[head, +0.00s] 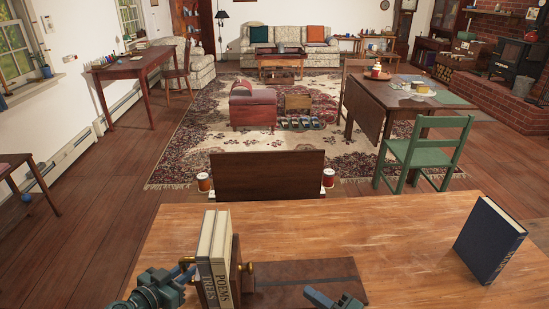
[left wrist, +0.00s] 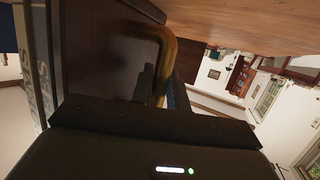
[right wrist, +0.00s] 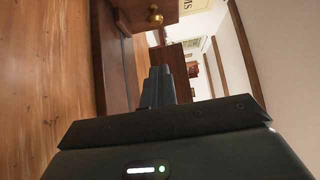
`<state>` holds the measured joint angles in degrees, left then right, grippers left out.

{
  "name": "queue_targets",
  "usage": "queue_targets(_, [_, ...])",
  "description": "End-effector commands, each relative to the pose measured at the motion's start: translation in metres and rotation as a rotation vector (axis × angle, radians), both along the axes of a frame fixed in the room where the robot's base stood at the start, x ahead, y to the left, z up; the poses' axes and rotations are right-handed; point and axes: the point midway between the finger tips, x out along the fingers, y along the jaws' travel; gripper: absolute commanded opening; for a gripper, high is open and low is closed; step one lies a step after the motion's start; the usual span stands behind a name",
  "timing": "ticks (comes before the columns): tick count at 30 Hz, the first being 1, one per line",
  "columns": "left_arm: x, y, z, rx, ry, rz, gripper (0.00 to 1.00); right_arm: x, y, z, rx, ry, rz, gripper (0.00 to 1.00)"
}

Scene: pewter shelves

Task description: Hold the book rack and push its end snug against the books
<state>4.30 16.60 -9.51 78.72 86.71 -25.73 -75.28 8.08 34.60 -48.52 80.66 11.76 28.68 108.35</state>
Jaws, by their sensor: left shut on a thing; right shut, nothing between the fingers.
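The wooden book rack lies on the table, with its flat base (head: 335,278) reaching right. My left gripper (head: 188,268) is left of the books, shut on a curved brass handle (left wrist: 158,50) beside a dark wooden panel (left wrist: 100,50). My right gripper (head: 312,295) is shut and empty over the base, right of the knob. The knob shows ahead in the right wrist view (right wrist: 155,15).
A dark blue book (head: 488,240) stands upright at the table's right, apart from the rack. The table top (head: 400,228) between them is clear.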

Motion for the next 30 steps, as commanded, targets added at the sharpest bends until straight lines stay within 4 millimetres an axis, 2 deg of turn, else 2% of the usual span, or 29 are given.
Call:
queue_targets(1, [-0.001, -0.003, -0.001, -0.002, 0.003, -0.006, 0.18, 0.000, 0.000, 0.000, 0.000, 0.000, 0.000, 0.00])
queue_targets(10, [-0.001, -0.001, -0.001, 0.000, 0.001, -0.003, 0.41, 0.000, 0.000, 0.000, 0.000, 0.000, 0.000, 0.00])
queue_targets(19, [-0.003, 0.001, 0.000, 0.000, 0.001, -0.001, 0.41, 0.000, 0.000, 0.000, -0.001, -0.001, 0.000, 0.00])
queue_targets(23, [-0.015, 0.009, 0.004, 0.003, 0.002, -0.001, 0.41, 0.000, 0.000, 0.000, 0.000, 0.000, 0.000, 0.00])
queue_targets(30, [-0.058, 0.034, 0.019, 0.002, 0.003, -0.002, 0.41, 0.000, 0.000, 0.000, -0.001, -0.001, 0.000, 0.00])
